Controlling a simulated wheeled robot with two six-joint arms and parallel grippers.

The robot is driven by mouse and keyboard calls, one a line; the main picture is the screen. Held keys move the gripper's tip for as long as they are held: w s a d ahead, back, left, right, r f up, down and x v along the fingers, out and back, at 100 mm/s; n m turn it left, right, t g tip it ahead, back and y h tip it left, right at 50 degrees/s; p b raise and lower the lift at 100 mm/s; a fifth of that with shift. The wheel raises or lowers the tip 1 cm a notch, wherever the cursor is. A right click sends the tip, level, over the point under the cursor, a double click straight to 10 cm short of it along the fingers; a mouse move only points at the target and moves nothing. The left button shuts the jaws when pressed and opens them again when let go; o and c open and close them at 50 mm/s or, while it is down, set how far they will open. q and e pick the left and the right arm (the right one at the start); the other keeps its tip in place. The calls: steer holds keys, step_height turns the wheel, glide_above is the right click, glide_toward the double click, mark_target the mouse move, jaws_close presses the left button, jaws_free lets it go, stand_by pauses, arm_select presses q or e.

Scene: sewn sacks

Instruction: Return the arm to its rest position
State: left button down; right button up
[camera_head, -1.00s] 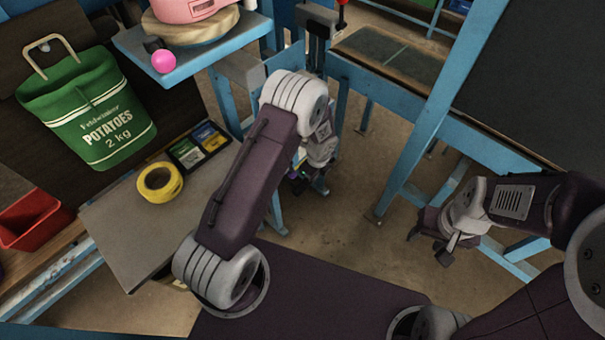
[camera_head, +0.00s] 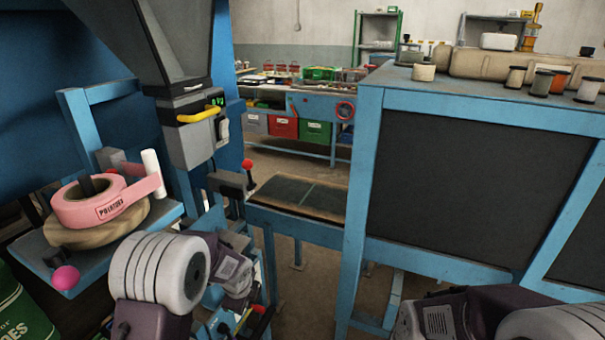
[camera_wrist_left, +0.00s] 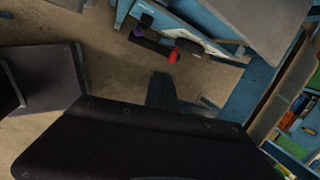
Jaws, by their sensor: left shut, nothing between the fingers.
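My left arm (camera_head: 165,270) comes up from the bottom left of the head view, in front of the blue frame. Its gripper is hard to make out there, behind the wrist. In the left wrist view the left gripper (camera_wrist_left: 161,80) shows as a narrow dark pair of fingers, shut and empty, above the concrete floor. My right arm (camera_head: 450,315) shows only in part at the bottom right of the head view. Its gripper is outside the picture.
A pink tape roll (camera_head: 100,198) marked POTATOES sits on a wooden disc at left. A blue-framed dark panel (camera_head: 460,190) stands at right. A narrow blue table (camera_head: 300,192) lies between. A green sack (camera_head: 22,315) is cut off at lower left.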

arm_select(q)
steer(key=s+a+r+n+p, duration=0.1)
steer(key=s+a+r+n, duration=0.1)
steer(key=s+r+n, duration=0.5)
steer(key=s+d+n+g+h, duration=0.1)
steer(key=s+n+g, duration=0.1)
steer(key=s+n, duration=1.1)
steer(key=shift+s+d+f+n+g, duration=0.15)
steer(key=shift+s+f+n+g, duration=0.15)
steer(key=shift+s+f, duration=0.25)
arm_select(e)
steer(key=shift+s+r, duration=0.1)
steer(key=shift+r, duration=0.95)
arm_select(q)
steer(key=shift+r, duration=0.1)
